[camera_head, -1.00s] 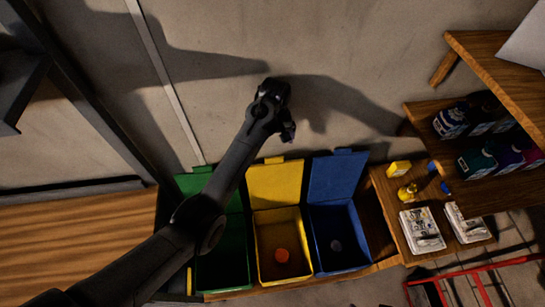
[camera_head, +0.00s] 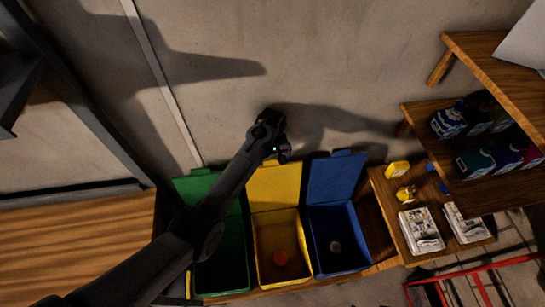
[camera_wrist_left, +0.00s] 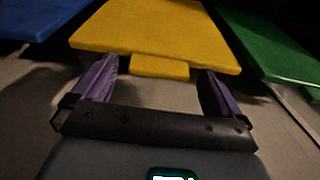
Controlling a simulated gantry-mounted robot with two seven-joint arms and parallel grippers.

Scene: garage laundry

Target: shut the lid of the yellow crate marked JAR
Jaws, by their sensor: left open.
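The yellow crate (camera_head: 261,246) stands open between a green and a blue crate, with a round orange thing (camera_head: 281,258) inside. Its yellow lid (camera_head: 275,187) is raised at the back, leaning toward the wall. No JAR marking is readable. My left gripper (camera_head: 282,152) is just behind the lid's top edge in the head view. In the left wrist view the open, purple-sided fingers of my left gripper (camera_wrist_left: 158,88) stand either side of the tab (camera_wrist_left: 160,68) on the lid (camera_wrist_left: 155,28); I cannot tell whether they touch it. My right gripper is not in view.
The green crate (camera_head: 222,275) and blue crate (camera_head: 340,248) stand on either side, both with lids up. A wooden shelf (camera_head: 395,222) at right holds bottles and boxes. The wall (camera_head: 340,60) is close behind the lids.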

